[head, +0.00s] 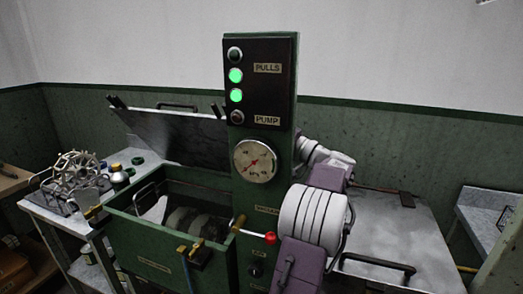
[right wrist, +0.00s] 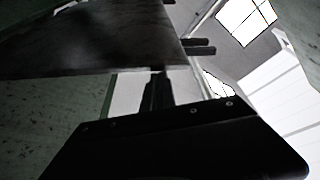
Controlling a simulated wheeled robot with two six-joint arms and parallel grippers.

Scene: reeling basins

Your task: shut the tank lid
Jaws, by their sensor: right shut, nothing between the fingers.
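The tank (head: 150,240) is a green box at the left of the head view, open at the top. Its grey lid (head: 180,138) stands raised and tilted at the back, with a dark bar handle (head: 178,106) by its upper edge. My right arm reaches behind the control column, which hides the right gripper in the head view. In the right wrist view the gripper (right wrist: 156,92) is shut and empty, just below the edge of a dark slab that looks like the lid (right wrist: 95,38). I cannot tell whether they touch. My left gripper is not in view.
The green control column (head: 258,215) with gauge and lit buttons stands right of the tank. A red-knobbed lever (head: 269,238) sticks out in front. A flat grey cover (head: 400,240) with a handle lies at right. A side table (head: 62,212) holds a metal reel and jars.

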